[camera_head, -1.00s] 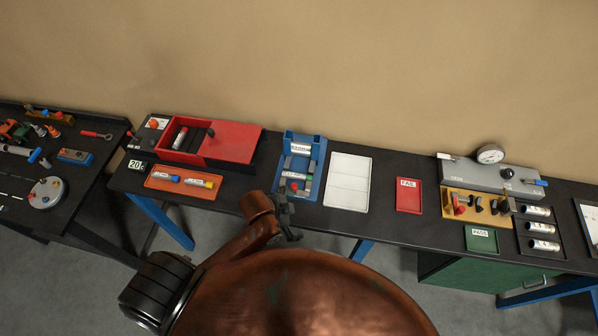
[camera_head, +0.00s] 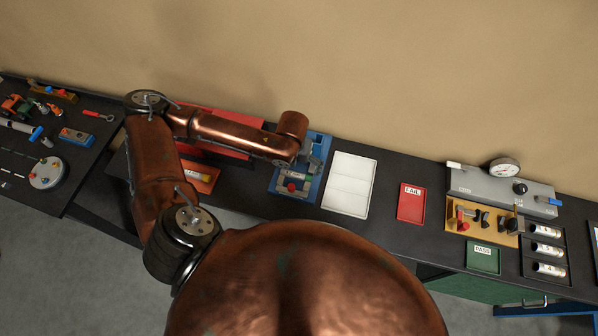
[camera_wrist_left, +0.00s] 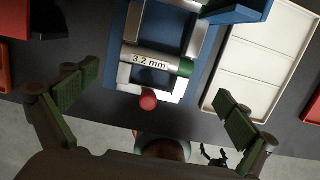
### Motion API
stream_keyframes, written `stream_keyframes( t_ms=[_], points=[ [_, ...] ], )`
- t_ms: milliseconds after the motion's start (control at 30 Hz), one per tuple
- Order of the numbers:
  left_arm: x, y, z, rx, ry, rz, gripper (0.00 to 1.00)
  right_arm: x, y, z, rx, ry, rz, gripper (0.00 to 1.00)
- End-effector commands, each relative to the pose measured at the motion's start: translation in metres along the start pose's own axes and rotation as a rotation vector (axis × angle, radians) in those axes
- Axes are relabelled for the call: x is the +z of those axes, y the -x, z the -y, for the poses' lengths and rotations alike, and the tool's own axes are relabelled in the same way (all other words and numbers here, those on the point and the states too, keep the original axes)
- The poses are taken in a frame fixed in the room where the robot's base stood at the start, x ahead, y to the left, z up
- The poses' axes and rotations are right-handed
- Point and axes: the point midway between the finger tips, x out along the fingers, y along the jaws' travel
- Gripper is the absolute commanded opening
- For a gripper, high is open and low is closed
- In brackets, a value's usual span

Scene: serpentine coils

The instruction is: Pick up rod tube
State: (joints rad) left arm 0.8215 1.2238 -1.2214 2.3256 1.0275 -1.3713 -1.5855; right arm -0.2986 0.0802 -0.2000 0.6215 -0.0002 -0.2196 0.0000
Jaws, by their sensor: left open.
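A silver rod tube labelled "3.2 mm" (camera_wrist_left: 150,61) with a green end lies across a blue fixture, shown in the left wrist view. The fixture also shows in the head view (camera_head: 311,190), partly covered by my left arm. A red knob (camera_wrist_left: 148,99) sits just in front of the tube. My left gripper (camera_wrist_left: 155,103) is open and empty, its green-padded fingers spread to either side of the tube and not touching it.
A white tray (camera_head: 349,184) stands right of the fixture, then a red FAIL tray (camera_head: 411,203) and a green PASS tray (camera_head: 483,256). A red box (camera_head: 245,125) and an orange tray (camera_head: 205,179) are on the left, partly behind my arm. A dial gauge device (camera_head: 480,183) stands at right.

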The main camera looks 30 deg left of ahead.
Motion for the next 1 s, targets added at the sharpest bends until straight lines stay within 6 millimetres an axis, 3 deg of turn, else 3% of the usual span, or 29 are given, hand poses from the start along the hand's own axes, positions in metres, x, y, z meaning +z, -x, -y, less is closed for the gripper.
stream_keyframes(
  t_ms=[233,533,833,1000],
  points=[
    [-0.001,-0.026,-0.002,0.001,0.003,-0.003,1.0,0.011,0.006,0.0,0.0,-0.003,0.014,1.0],
    [0.001,-0.066,-0.002,-0.001,0.001,0.0,1.0,0.002,0.016,-0.001,0.001,-0.001,0.005,1.0],
    [0.001,-0.072,-0.001,-0.001,-0.002,0.0,1.0,-0.001,0.015,-0.001,0.001,-0.001,0.001,1.0],
    [0.001,-0.072,-0.001,-0.001,-0.002,0.0,0.88,-0.001,0.015,-0.001,0.001,0.0,0.001,1.0]
  ],
)
